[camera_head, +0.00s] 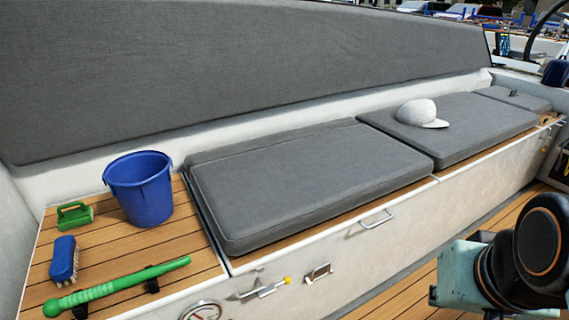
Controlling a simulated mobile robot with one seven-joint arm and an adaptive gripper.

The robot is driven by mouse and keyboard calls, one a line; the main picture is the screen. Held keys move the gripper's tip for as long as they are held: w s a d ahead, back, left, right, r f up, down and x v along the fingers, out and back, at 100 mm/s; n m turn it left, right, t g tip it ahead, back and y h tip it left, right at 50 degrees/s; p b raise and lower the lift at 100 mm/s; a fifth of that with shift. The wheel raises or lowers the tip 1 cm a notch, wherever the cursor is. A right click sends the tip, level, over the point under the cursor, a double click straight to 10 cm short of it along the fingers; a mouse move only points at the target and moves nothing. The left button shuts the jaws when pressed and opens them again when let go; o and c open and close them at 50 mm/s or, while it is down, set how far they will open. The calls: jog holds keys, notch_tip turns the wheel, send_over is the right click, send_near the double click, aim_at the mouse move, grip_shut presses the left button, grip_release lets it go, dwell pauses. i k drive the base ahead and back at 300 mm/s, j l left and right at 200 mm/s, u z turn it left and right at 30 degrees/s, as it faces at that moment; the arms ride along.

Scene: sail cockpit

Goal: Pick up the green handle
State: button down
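A long green handle (116,287) lies on the wooden slatted bench top at the lower left. Its left part is thicker and ribbed, and its thin end points to the upper right. It lies across two small black pieces; I cannot tell whether they are clips or supports. Part of my arm, teal and black, shows at the lower right, far from the handle. My gripper is not in view.
A blue brush (64,260), a green block with a looped grip (75,216) and a blue bucket (141,189) stand behind the handle. Grey cushions (310,180) fill the bench to the right, with a white cap (419,112) on one. A gauge (202,311) and metal fittings (263,289) line the front wall.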

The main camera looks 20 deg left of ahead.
aim_at(53, 307)
jog(key=u, duration=2.3)
jog(key=i+l+u, duration=0.25)
jog(key=i, duration=0.25)
